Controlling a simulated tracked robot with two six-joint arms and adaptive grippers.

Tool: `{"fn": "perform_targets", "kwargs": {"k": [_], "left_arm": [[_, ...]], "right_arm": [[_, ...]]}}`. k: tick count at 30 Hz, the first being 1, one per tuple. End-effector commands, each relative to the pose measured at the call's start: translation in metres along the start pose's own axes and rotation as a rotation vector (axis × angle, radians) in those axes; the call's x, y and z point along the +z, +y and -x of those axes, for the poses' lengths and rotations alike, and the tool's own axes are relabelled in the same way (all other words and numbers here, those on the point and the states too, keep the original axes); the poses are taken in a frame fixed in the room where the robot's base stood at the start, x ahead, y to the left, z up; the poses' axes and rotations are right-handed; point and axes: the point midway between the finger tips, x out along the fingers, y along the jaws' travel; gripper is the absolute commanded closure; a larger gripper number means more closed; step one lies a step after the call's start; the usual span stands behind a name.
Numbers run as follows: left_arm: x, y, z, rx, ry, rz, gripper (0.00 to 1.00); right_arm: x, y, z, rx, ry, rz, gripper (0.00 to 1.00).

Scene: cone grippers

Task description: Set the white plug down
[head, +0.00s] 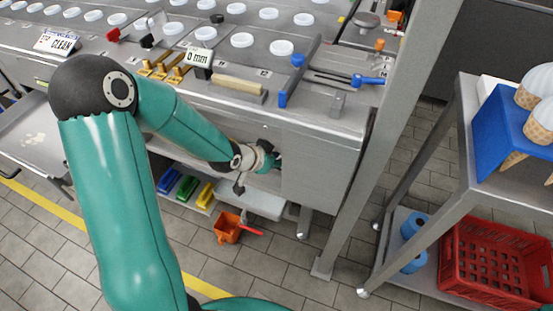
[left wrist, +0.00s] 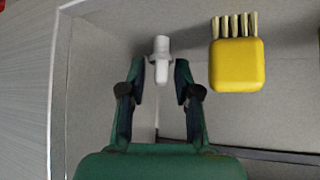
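The white plug (left wrist: 161,62) is in the left wrist view, just beyond and between the fingertips of my left gripper (left wrist: 160,78). My right gripper is not in view.
A yellow brush (left wrist: 237,66) lies just right of the plug. In the head view, blue, green and yellow brushes (head: 205,194) lie on a low shelf beside a grey tray (head: 262,205). An orange dustpan (head: 228,228) is below. The machine's panel (head: 322,170) stands close right of the gripper.

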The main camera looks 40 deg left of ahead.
Motion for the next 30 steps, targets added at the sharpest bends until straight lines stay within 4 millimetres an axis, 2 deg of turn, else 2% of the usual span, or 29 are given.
{"fn": "perform_targets", "kwargs": {"k": [4,8,16,21,25,30], "left_arm": [[-0.002,0.000,0.005,0.000,0.001,-0.001,0.68],[-0.003,-0.002,0.022,-0.003,0.002,0.000,0.68],[-0.005,-0.002,0.079,-0.005,0.002,0.002,0.68],[-0.004,-0.002,0.107,-0.004,0.000,0.002,0.68],[-0.002,-0.001,0.118,-0.003,0.000,0.001,0.68],[-0.001,0.000,0.122,0.000,0.000,0.001,0.68]], "right_arm": [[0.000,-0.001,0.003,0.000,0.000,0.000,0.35],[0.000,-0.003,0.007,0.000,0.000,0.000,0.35],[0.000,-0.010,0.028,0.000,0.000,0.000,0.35],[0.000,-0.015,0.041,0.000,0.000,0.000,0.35],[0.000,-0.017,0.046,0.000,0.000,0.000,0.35],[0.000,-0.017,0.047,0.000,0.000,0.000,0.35]]}}
